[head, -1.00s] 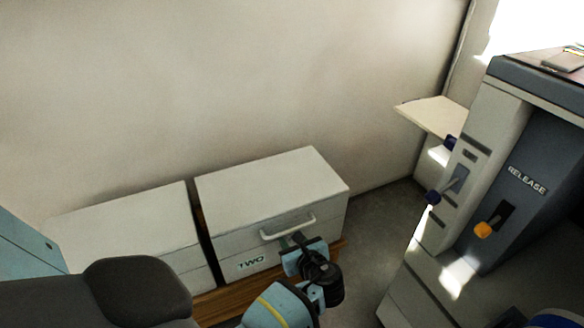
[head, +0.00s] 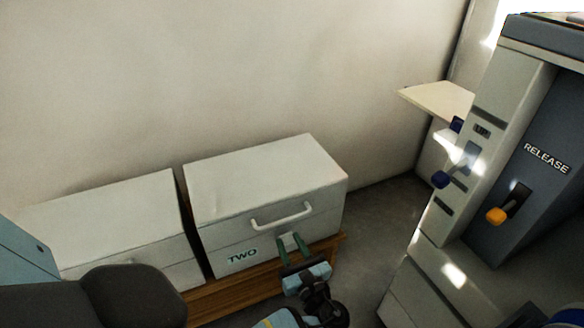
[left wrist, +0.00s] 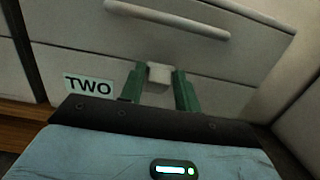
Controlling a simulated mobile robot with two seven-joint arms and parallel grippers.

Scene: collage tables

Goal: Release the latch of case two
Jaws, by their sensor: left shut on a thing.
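Case two (head: 262,190) is a white box with a lid, a white handle (head: 282,216) on its front and a TWO label (head: 243,257). Its lid is down. The latch (left wrist: 159,74) is a small pale block on the front, below the handle (left wrist: 168,18) and right of the label (left wrist: 89,87). My left gripper (head: 291,246) is at the case's front. In the left wrist view, its green fingers (left wrist: 158,86) are on either side of the latch, shut on it. My right gripper is not in view.
Another white case (head: 105,220) stands left of case two, with a narrow gap between; both rest on a wooden surface (head: 232,290). At right, a grey cabinet (head: 425,275) has a RELEASE panel (head: 545,150) with an orange-knobbed lever (head: 497,216). Dark floor lies between.

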